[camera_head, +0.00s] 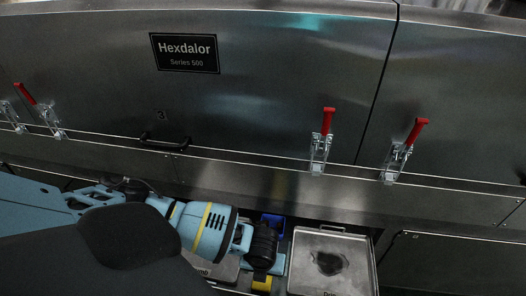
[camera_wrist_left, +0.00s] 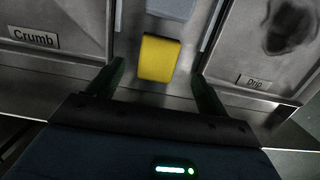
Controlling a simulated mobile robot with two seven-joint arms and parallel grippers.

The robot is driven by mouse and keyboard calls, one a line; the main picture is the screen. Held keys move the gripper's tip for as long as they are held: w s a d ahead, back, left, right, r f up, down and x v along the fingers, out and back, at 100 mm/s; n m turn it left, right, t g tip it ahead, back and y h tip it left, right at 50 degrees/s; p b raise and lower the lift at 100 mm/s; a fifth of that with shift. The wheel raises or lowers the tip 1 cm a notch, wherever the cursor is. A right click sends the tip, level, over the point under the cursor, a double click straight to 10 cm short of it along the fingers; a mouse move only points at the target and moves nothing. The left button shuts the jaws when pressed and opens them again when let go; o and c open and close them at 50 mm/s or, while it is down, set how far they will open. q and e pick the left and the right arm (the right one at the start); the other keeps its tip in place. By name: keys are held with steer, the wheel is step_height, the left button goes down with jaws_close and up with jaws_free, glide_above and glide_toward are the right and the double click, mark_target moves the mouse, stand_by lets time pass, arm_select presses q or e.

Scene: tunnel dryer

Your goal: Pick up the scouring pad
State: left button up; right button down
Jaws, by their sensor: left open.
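A yellow block that looks like the scouring pad (camera_wrist_left: 158,58) lies between the two trays in the left wrist view. It also shows in the head view (camera_head: 262,284), low in the picture and partly covered by my gripper. My left gripper (camera_wrist_left: 158,74) is open, with one dark finger to each side of the pad. The fingers look apart from the pad, and nothing is held. I cannot tell the height of the fingertips over it. My right gripper is in neither view.
The Drip tray (camera_head: 330,235), with a dark stain, is on the right, and the Crumb tray (camera_wrist_left: 60,18) on the left. A grey-blue item (camera_wrist_left: 171,8) lies just behind the pad. A blue bin (camera_head: 272,222) and the steel dryer wall (camera_head: 270,90) with red-handled latches stand behind.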

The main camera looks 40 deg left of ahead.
mark_target(265, 288)
arm_select(q)
step_height(265, 288, down, 5)
steer(key=shift+s+a+r+b, duration=0.1)
steer(key=shift+a+b, duration=0.05)
steer(key=shift+b, duration=0.45)
steer(key=shift+f, duration=0.55)
steer(key=shift+c, duration=0.2)
steer(key=c, duration=1)
